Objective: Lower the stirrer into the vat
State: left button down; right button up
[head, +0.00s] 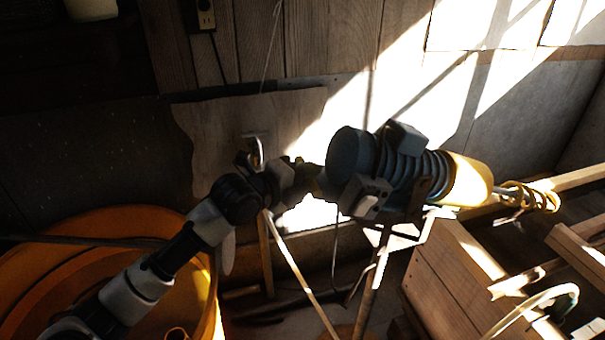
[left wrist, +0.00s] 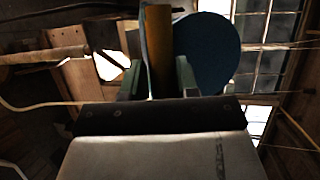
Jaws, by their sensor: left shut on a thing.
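The stirrer (head: 405,170) has a dark blue ribbed body, a yellow cone, and a thin shaft with a yellow looped end at the right. It is tilted nearly on its side, its looped end pointing right, away from the vat. My left gripper (head: 316,184) is at its blue end. In the left wrist view, the fingers (left wrist: 158,80) stand on both sides of a brownish-yellow bar (left wrist: 159,50), with the stirrer's round blue end (left wrist: 208,52) behind. The vat, an orange round tub (head: 120,214), stands at the lower left, partly hidden by my left arm. My right gripper is not in view.
A wooden crate (head: 452,275) with slats stands at the lower right, below the looped end. A pale curved hose-like thing (head: 530,297) lies over it. Thin poles (head: 300,272) stand between vat and crate. A plank wall (head: 330,40) closes the back.

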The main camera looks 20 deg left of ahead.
pick_arm(q)
jog(key=shift+g+y, duration=0.3)
jog(key=shift+g, duration=0.1)
jog(key=d+r+p, duration=0.1)
jog(key=r+p, duration=0.1)
jog(key=w+d+r+p, duration=0.1)
jog(key=r+p, duration=0.1)
jog(key=r, duration=0.1)
jog(key=w+d+r+p, duration=0.1)
jog(key=r, duration=0.1)
jog(key=shift+w+d+r+p, duration=0.1)
jog(key=shift+r+p, duration=0.2)
jog(key=shift+p, duration=0.1)
jog(key=shift+d+r, duration=0.2)
jog(key=shift+r, duration=0.1)
jog(key=shift+a, duration=0.1)
jog(key=shift+r, duration=0.1)
jog(key=c, duration=1)
grip_release()
